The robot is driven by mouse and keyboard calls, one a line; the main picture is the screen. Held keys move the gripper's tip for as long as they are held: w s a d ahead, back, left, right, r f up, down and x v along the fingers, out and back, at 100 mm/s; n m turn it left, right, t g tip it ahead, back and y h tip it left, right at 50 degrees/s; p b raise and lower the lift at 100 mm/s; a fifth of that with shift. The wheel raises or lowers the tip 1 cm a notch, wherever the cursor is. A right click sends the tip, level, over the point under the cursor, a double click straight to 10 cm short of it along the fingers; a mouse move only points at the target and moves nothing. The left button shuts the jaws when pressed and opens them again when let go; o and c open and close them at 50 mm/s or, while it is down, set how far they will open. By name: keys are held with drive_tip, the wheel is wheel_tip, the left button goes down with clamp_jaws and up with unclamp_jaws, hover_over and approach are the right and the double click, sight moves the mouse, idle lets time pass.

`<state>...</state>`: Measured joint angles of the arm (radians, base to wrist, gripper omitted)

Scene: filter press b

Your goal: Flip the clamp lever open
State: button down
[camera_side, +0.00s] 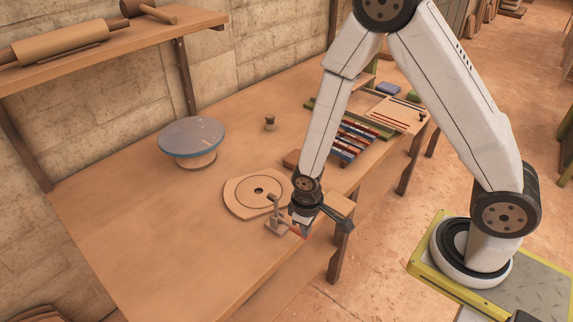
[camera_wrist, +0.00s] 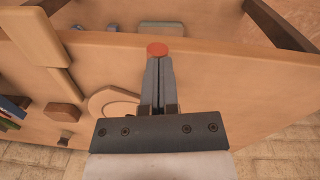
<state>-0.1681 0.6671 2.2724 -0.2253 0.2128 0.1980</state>
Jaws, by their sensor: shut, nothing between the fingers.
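The clamp (camera_side: 277,226) stands on the workbench near its front edge, beside a round wooden plate. Its lever ends in a red tip (camera_side: 305,235), which points toward the front edge. The red tip also shows as a round red knob in the wrist view (camera_wrist: 157,48). My gripper (camera_side: 298,226) is shut and empty, pointing down at the lever. In the wrist view its two fingers (camera_wrist: 160,64) lie together, with their tips right at the red knob. I cannot tell whether they touch it. Most of the lever is hidden by my gripper.
The round wooden plate (camera_side: 240,195) with a central hole lies just behind the clamp. A grey-blue turntable (camera_side: 192,135) stands farther back left. A rack of coloured sticks (camera_side: 352,148) lies to the right. The left part of the workbench (camera_side: 140,225) is clear.

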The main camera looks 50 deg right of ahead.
drive_tip(key=shift+r, duration=0.1)
wheel_tip(320, 180, up, 8)
drive_tip(key=shift+a+f, duration=0.2)
idle(0.6)
drive_tip(key=shift+r, duration=0.1)
drive_tip(key=s+d+r+m+t, duration=0.2)
drive_tip(key=s+d+r, duration=0.1)
drive_tip(key=r, duration=0.4)
drive_tip(key=shift+d+t+y, duration=0.3)
drive_tip(key=shift+d, duration=0.6)
idle(1.2)
